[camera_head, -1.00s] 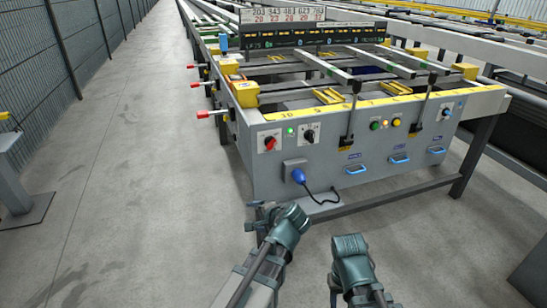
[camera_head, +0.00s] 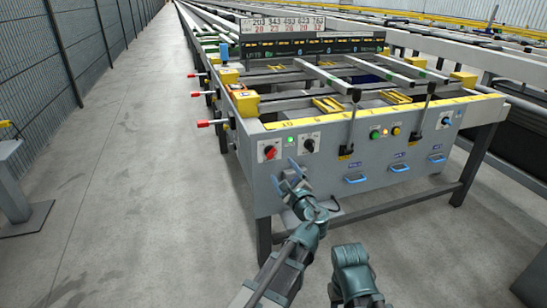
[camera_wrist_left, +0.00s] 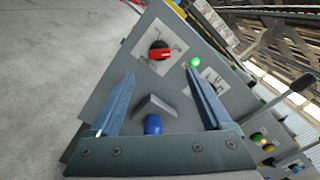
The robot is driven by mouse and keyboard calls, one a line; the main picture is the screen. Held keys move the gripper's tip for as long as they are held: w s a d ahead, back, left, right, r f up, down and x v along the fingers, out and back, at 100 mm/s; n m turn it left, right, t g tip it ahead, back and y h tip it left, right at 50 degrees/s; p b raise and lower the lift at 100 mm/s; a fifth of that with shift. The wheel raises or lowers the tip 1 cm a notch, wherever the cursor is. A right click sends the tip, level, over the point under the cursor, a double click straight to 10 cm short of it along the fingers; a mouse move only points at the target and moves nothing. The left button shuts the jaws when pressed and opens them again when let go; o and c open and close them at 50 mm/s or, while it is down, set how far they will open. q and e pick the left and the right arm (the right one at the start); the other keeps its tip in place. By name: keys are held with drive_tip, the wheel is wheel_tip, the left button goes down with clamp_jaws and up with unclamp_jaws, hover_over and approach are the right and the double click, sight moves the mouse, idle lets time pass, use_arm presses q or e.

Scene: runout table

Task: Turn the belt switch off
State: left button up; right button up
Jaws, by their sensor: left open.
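A red rotary switch (camera_head: 270,151) sits on a white plate at the upper left of the grey cabinet's front panel. In the left wrist view the red switch (camera_wrist_left: 159,52) lies just beyond the fingertips, between them. A black rotary switch (camera_head: 309,145) is to its right. A lit green lamp (camera_wrist_left: 195,62) is beside the red switch. I cannot tell from labels which switch is the belt's. My left gripper (camera_head: 285,172) is open and empty, below the red switch and apart from it.
A blue plug (camera_wrist_left: 153,124) sits on the panel between the left fingers. Two black levers, a green button (camera_head: 375,134) and a yellow button (camera_head: 396,131) are farther right. Red-tipped handles (camera_head: 203,124) stick out at the left side.

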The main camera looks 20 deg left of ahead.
sight(273, 155)
use_arm(q)
drive_tip(key=x, duration=1)
drive_tip(key=shift+a, duration=0.1)
drive_tip(key=shift+c, duration=0.3)
clamp_jaws()
